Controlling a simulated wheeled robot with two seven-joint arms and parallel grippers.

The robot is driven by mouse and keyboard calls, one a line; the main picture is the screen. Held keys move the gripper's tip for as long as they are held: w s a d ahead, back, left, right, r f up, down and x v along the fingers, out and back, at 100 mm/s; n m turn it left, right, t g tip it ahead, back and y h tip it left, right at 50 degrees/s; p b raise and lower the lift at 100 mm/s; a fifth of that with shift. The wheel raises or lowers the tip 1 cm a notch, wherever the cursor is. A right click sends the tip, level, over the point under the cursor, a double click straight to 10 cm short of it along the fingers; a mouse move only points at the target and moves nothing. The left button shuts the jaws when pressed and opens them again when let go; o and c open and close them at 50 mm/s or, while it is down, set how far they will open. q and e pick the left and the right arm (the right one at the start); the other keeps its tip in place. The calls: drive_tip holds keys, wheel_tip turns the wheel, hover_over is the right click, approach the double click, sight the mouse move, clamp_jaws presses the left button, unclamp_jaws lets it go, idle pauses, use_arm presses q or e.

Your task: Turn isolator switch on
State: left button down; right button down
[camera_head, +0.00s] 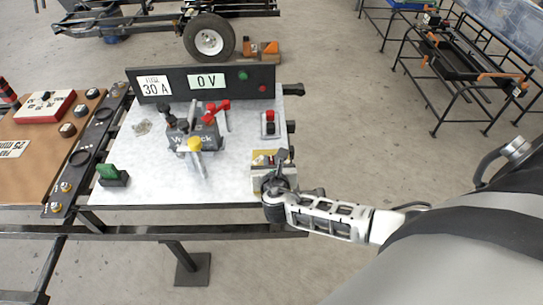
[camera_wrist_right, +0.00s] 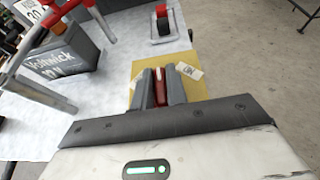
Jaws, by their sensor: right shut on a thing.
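The isolator switch has a yellow plate (camera_head: 263,156) at the right front of the white board. In the right wrist view its yellow plate (camera_wrist_right: 138,72) carries a white label (camera_wrist_right: 189,71) reading ON, seen upside down, to the right of a red handle (camera_wrist_right: 160,88). My right gripper (camera_head: 280,172) is over the plate and hides most of the switch in the head view. In the wrist view the two dark fingers of that gripper (camera_wrist_right: 160,80) are shut on the red handle, one on each side. My left gripper is not in view.
A grey battery (camera_head: 194,138) with red and yellow clamps stands mid-board. A red-topped switch (camera_head: 270,122) is behind the plate. A dark panel (camera_head: 222,82) at the back reads FUSE 30 A and 0 V. A green-topped block (camera_head: 112,174) stands front left.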

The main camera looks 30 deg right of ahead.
drive_tip(key=m+g+h, duration=0.2)
drive_tip(key=m+h, duration=0.1)
drive_tip(key=m, duration=0.1)
drive_tip(key=shift+w+a+g+h, duration=0.1)
drive_tip(key=shift+g+h, duration=0.2)
drive_tip(key=shift+g, duration=0.1)
drive_tip(key=m+g+h, duration=0.2)
drive_tip(key=m+g, duration=0.1)
drive_tip(key=shift+b, duration=0.3)
drive_tip(key=shift+m+g+h+b, duration=0.35)
drive_tip(key=shift+m+g+h, duration=0.15)
drive_tip(key=shift+m+g, duration=0.45)
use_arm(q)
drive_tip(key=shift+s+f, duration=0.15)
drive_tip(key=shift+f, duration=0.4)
use_arm(e)
drive_tip(key=shift+m+g, duration=0.35)
drive_tip(key=shift+g, duration=0.2)
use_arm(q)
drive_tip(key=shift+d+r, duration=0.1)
use_arm(e)
drive_tip(key=shift+r, duration=0.1)
drive_tip(key=c, duration=1.4)
unclamp_jaws()
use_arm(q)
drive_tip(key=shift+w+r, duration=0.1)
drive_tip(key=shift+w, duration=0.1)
